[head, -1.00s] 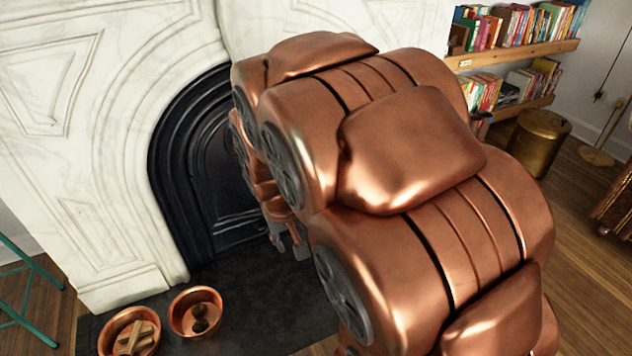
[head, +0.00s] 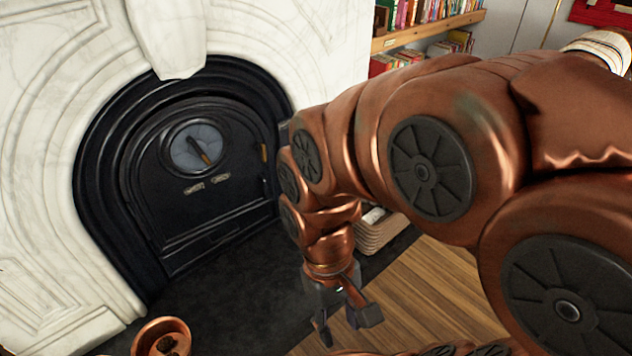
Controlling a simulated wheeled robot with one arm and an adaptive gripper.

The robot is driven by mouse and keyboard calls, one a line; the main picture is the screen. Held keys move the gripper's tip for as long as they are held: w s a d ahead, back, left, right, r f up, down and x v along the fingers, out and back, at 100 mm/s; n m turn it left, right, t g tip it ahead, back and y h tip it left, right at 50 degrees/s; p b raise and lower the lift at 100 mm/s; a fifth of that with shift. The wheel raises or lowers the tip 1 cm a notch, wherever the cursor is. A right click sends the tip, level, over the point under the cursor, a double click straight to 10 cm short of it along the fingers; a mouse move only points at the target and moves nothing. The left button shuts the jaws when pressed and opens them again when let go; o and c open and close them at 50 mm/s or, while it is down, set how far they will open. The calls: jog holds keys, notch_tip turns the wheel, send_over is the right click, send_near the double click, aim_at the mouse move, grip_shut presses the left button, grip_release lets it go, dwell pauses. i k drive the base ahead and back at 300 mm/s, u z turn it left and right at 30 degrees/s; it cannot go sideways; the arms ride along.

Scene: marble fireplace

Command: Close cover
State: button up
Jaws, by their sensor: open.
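The cover is a black arched door (head: 205,185) set in the fireplace. It looks flush with its frame in the head view. It has a round dial (head: 196,147) with a short wooden-tipped handle, and a brass-coloured handle (head: 264,153) near its right edge. My gripper (head: 343,335) is open and empty, pointing down over the floor to the lower right of the door, apart from it. My arm hides the right side of the fireplace opening.
A copper bowl (head: 162,338) with dark lumps stands on the dark hearth (head: 240,290) at the lower left. A pale stacked item (head: 378,232) stands behind my arm. Bookshelves (head: 430,40) are at the back. The hearth before the door is clear.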

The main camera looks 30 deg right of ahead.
aim_at(172, 205)
jog(key=z, duration=1.6)
jog(key=i, duration=0.3)
jog(key=z, duration=1.65)
jog(key=i, duration=0.2)
jog(key=u, duration=4.2)
jog(key=i, duration=0.4)
jog(key=u, duration=0.05)
